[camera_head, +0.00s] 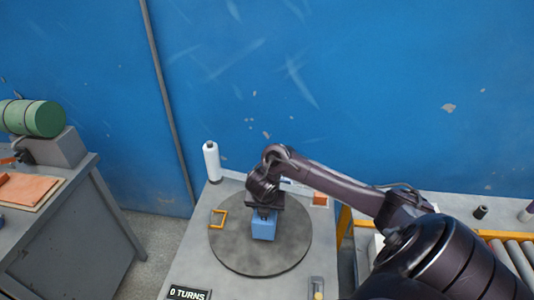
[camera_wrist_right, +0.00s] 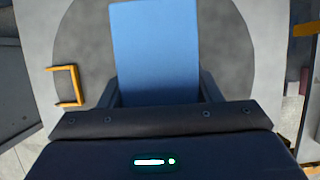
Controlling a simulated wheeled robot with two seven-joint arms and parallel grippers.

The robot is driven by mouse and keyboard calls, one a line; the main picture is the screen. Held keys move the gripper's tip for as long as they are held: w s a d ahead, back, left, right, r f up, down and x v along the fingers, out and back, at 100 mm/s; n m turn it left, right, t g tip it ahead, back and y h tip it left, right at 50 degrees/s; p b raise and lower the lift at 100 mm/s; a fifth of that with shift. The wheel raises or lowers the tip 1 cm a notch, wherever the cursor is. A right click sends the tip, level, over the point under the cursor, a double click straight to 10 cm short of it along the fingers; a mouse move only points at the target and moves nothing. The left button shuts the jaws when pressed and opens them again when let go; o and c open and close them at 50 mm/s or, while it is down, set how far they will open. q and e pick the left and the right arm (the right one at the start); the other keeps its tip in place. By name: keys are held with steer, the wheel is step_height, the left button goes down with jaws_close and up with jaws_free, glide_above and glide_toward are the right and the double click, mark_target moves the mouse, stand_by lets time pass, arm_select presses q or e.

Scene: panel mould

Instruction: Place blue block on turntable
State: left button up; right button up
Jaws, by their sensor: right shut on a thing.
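The blue block (camera_head: 264,229) is at the round grey turntable (camera_head: 270,262), a little above its middle in the head view. My right gripper (camera_head: 264,211) points down and is shut on the block from above. In the right wrist view the blue block (camera_wrist_right: 156,50) stands between the two dark fingers of the right gripper (camera_wrist_right: 157,92), with the turntable (camera_wrist_right: 85,45) behind it. I cannot tell whether the block's underside touches the turntable. My left gripper is not in view.
A yellow bracket (camera_head: 218,218) sits at the turntable's left edge. A white bottle (camera_head: 212,162) stands behind it. A sign reading "0 TURNS" (camera_head: 188,293) is at the front left. An orange-red block (camera_head: 320,199) lies at the back right. A roller conveyor (camera_head: 508,262) is at the right.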

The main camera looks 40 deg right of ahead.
steer(key=shift+f, duration=1.75)
steer(key=shift+b, duration=0.35)
steer(key=o, duration=1.4)
steer(key=shift+f, duration=0.15)
steer(key=shift+o, duration=0.2)
